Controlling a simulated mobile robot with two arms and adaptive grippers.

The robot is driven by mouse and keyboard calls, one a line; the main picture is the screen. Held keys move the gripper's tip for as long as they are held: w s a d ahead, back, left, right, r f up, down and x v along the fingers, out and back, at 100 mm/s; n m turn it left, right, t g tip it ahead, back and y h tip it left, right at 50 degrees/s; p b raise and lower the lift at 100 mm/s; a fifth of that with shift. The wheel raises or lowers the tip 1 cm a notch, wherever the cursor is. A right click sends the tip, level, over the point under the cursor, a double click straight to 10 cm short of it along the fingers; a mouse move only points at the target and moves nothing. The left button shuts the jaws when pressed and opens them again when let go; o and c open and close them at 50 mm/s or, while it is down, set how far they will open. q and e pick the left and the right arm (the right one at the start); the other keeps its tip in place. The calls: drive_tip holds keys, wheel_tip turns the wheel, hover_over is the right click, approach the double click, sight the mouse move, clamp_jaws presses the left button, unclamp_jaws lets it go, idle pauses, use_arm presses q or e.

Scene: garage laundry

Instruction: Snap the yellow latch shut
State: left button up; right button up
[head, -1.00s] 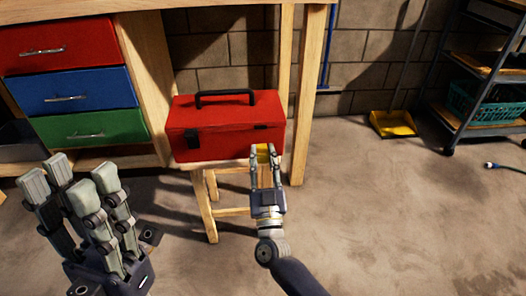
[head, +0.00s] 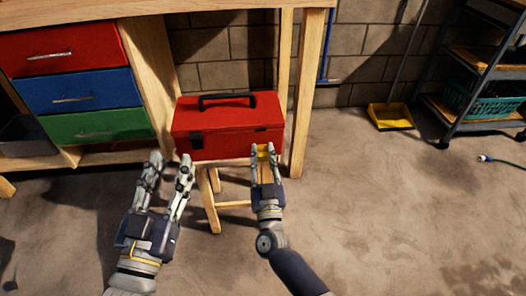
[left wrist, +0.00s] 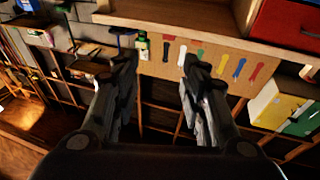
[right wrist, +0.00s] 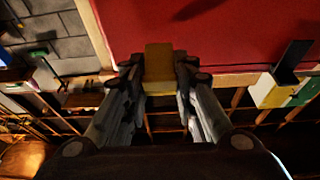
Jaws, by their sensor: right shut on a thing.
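A red toolbox (head: 222,146) with a black handle sits on a wooden stool. Its yellow latch (head: 263,152) is at the right of its front, also seen in the right wrist view (right wrist: 160,62). My right gripper (head: 264,153) is shut on the yellow latch, with one finger on each side. A black latch (head: 197,147) is at the left of the front; in the right wrist view it juts out from the red face (right wrist: 293,60). My left gripper (head: 170,160) is open and empty, with its fingers apart, near the toolbox's lower left corner.
A wooden bench with red, blue and green drawers (head: 77,92) stands at the left, its leg (head: 309,110) just right of the toolbox. A yellow dustpan (head: 391,116) and a dark shelf cart (head: 470,90) are at the right. The floor in front is clear.

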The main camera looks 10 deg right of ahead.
drive_tip(key=shift+r+p, duration=0.2)
drive_tip(key=shift+p, duration=0.65)
use_arm(q)
drive_tip(key=s+a+f+g+y+p, duration=0.1)
drive_tip(key=s+a+f+g, duration=0.1)
drive_tip(key=f+g, duration=0.4)
drive_tip(key=s+a+f+g+y+p, duration=0.1)
drive_tip(key=s+f+g+y, duration=0.15)
drive_tip(key=f, duration=0.65)
use_arm(e)
drive_tip(key=shift+r+g, duration=0.1)
drive_tip(key=shift+g, duration=0.3)
drive_tip(key=shift+r+p, duration=0.1)
drive_tip(key=shift+p, duration=0.45)
drive_tip(key=shift+g+p, duration=0.4)
drive_tip(key=shift+p, duration=0.3)
use_arm(q)
drive_tip(key=s+a+f+g, duration=0.2)
drive_tip(key=s+f+g, duration=0.1)
drive_tip(key=s, duration=0.3)
drive_tip(key=s+a+f+g+y, duration=0.1)
drive_tip(key=s+a+f+g, duration=0.1)
drive_tip(key=s+g, duration=0.3)
drive_tip(key=shift+s+a+f+n, duration=0.3)
drive_tip(key=shift+s+f+n, duration=0.15)
drive_tip(key=shift+s, duration=0.55)
